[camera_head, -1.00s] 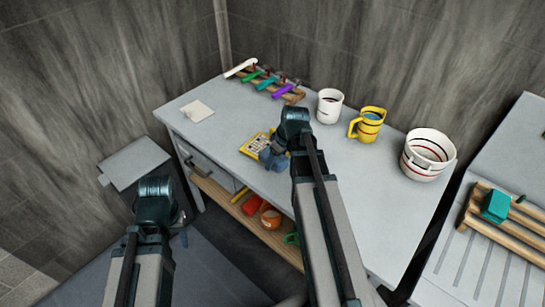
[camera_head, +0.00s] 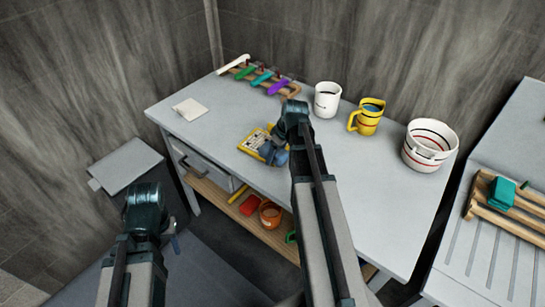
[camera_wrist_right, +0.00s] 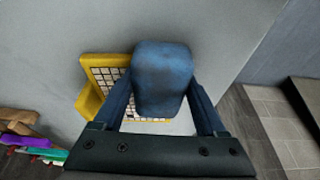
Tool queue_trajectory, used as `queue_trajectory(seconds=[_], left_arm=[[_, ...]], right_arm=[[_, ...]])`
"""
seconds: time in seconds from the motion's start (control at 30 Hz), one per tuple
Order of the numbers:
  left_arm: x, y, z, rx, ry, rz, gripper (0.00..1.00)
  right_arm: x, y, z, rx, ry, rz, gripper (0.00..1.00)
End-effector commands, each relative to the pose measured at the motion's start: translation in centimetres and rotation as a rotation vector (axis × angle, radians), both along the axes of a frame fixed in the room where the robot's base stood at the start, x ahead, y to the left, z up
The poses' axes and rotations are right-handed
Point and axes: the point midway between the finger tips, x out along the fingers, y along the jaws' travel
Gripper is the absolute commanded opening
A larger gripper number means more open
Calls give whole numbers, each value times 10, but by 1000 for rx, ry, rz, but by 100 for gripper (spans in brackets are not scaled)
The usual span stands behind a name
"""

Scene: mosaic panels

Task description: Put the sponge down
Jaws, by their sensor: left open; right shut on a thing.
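The blue sponge (camera_wrist_right: 162,78) is held between the two fingers of my right gripper (camera_wrist_right: 162,100). In the head view the right gripper (camera_head: 273,155) is low over the table, beside the yellow-framed mosaic panel (camera_head: 252,141). The panel also shows in the right wrist view (camera_wrist_right: 90,72), partly hidden behind the sponge. I cannot tell whether the sponge touches the panel or the table (camera_head: 370,190). My left gripper (camera_head: 174,240) is open, low at the left, away from the table and mostly hidden by its arm.
A white mug (camera_head: 327,100), a yellow mug (camera_head: 367,118) and a striped basket (camera_head: 430,147) stand along the back. A rack with coloured handles (camera_head: 262,78) and a pale tile (camera_head: 189,110) lie at the far left. A teal block (camera_head: 502,192) sits on a wooden rack (camera_head: 520,218).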

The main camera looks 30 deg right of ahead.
Motion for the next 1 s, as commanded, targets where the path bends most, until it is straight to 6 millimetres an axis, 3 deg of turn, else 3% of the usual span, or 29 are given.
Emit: queue_trajectory(seconds=[0.3, 0.33, 0.47, 0.8, 1.0], left_arm=[[0, 0, -4, 0, 0, 0, 50], [0, 0, -4, 0, 0, 0, 50], [0, 0, -3, 0, 0, 0, 50], [0, 0, -2, 0, 0, 0, 50], [0, 0, 9, 0, 0, 0, 50]], right_arm=[[0, 0, -4, 0, 0, 0, 29], [0, 0, -4, 0, 0, 0, 76], [0, 0, -3, 0, 1, 0, 99], [0, -1, -2, -2, 1, -2, 100], [-1, -1, 9, -1, 1, -1, 100]])
